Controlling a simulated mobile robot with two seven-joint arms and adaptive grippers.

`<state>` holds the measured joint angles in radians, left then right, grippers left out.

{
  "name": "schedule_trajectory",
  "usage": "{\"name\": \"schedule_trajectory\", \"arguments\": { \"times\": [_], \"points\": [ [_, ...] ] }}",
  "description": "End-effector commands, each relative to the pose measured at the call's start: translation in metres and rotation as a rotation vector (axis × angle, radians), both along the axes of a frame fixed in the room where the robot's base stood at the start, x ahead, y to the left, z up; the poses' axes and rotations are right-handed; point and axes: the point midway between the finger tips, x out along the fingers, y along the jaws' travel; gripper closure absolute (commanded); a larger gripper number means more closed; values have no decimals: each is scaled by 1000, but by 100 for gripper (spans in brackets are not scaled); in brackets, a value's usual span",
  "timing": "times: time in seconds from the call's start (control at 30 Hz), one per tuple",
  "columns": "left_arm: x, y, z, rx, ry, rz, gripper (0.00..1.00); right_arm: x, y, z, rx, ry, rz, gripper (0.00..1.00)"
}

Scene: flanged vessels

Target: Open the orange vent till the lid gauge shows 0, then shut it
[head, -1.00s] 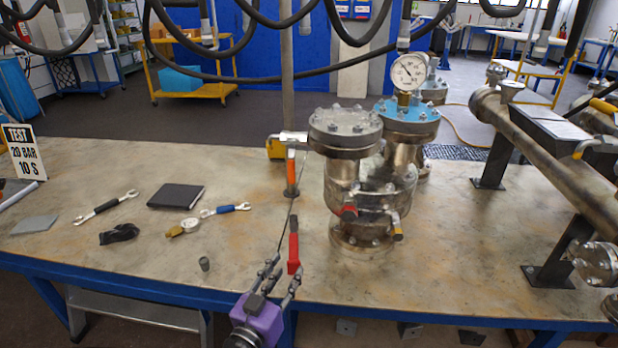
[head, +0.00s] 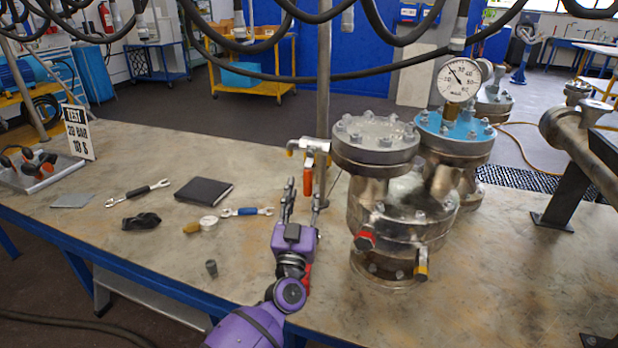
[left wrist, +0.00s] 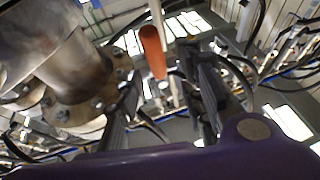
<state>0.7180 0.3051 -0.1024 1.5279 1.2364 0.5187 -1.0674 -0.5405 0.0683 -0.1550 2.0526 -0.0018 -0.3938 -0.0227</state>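The orange vent handle (head: 308,175) hangs down from a metal valve fitting left of the vessel's grey lid (head: 375,138). The pressure gauge (head: 465,78) stands by the blue lid (head: 455,130); its needle points up and left, off any reading I can make out exactly. My left gripper (head: 303,192) is open, with its fingers pointing up just below and around the orange handle's lower part. In the left wrist view the orange handle (left wrist: 152,52) shows between the spread fingers (left wrist: 160,75), with no visible contact. My right gripper is out of view.
A red handle (head: 307,278) is mostly hidden behind my left gripper. A red-capped valve (head: 365,240) and a yellow one (head: 421,265) stick out low on the vessel. A black notebook (head: 204,190), wrenches and a TEST sign (head: 77,132) are to the left. Hoses hang overhead.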

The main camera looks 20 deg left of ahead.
Motion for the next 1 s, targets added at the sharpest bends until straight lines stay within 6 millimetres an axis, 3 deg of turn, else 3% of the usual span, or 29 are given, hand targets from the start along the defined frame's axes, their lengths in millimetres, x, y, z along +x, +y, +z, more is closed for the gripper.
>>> {"name": "schedule_trajectory", "arguments": {
  "times": [0.1, 0.3, 0.67, 0.93, 1.0],
  "points": [
    [20, 2, 9, 3, -3, -2, 64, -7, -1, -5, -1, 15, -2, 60],
    [42, 6, 18, 1, -1, -3, 64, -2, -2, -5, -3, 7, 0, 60],
    [48, 7, 20, 0, 0, -3, 64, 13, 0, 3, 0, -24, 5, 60],
    [47, 7, 20, -1, 0, -4, 98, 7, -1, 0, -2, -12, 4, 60],
    [47, 7, 20, -1, 0, -4, 100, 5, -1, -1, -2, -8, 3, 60]
  ]
}}
